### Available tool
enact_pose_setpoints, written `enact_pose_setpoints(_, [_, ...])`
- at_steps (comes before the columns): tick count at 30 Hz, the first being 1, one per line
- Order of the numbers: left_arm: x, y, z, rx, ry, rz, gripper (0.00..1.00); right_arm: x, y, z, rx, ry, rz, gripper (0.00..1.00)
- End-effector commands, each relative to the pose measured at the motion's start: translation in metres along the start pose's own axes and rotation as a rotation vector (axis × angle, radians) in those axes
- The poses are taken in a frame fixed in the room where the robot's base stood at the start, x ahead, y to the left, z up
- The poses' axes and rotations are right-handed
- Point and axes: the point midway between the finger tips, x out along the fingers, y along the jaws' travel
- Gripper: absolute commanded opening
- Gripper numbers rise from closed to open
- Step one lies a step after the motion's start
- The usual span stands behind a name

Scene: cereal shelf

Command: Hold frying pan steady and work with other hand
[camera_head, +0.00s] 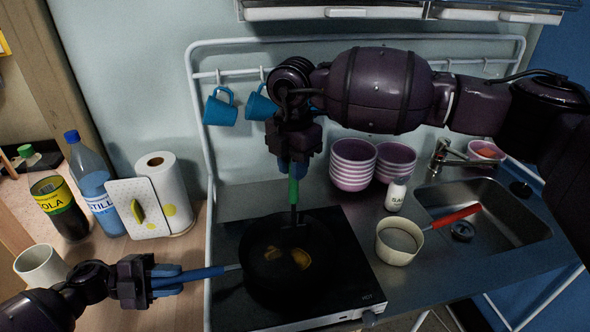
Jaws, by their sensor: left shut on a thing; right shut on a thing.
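A dark frying pan (262,283) sits on the black hob (350,265), with yellow-brown food pieces (300,257) inside. Its blue handle (208,272) points left. My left gripper (170,280) is shut on that handle. My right gripper (293,155) comes down from above, shut on a utensil with a green handle (293,188). The utensil hangs nearly upright and its dark lower end (295,235) reaches down over the pan's far side. Whether its tip touches the pan or the food I cannot tell.
A bowl-like pot with a red handle (399,241) stands right of the hob, near the sink (485,212). Stacked bowls (353,165) stand behind. Blue mugs (221,107) hang on the rail. Bottles (92,190), a paper roll (163,185) and a white mug (41,266) are at left.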

Motion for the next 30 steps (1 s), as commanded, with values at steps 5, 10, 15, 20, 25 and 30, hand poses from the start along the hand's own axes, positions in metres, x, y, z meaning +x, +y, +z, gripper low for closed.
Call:
enact_pose_setpoints(5, [0.0,-0.001,0.0,0.0,0.0,-0.001,0.06,0.0,-0.002,-0.001,-0.002,0.0,0.0,0.0])
enact_pose_setpoints(10, [0.0,-0.001,0.0,0.0,0.0,-0.001,0.06,0.001,-0.013,-0.009,-0.002,0.0,0.0,0.0])
enact_pose_setpoints(15, [0.0,-0.001,0.0,0.0,0.0,-0.001,0.06,0.003,-0.02,-0.014,-0.001,0.001,-0.001,0.0])
enact_pose_setpoints(20, [0.0,-0.001,0.0,0.001,0.0,-0.001,0.06,0.003,-0.023,-0.017,-0.002,0.002,-0.002,0.0])
enact_pose_setpoints(25, [0.0,-0.001,0.0,0.001,0.0,-0.001,0.06,0.003,-0.034,-0.024,-0.002,0.002,-0.004,0.0])
enact_pose_setpoints(30, [0.0,-0.001,0.0,0.001,0.0,-0.001,0.06,0.003,-0.042,-0.03,-0.002,0.003,-0.004,0.0])
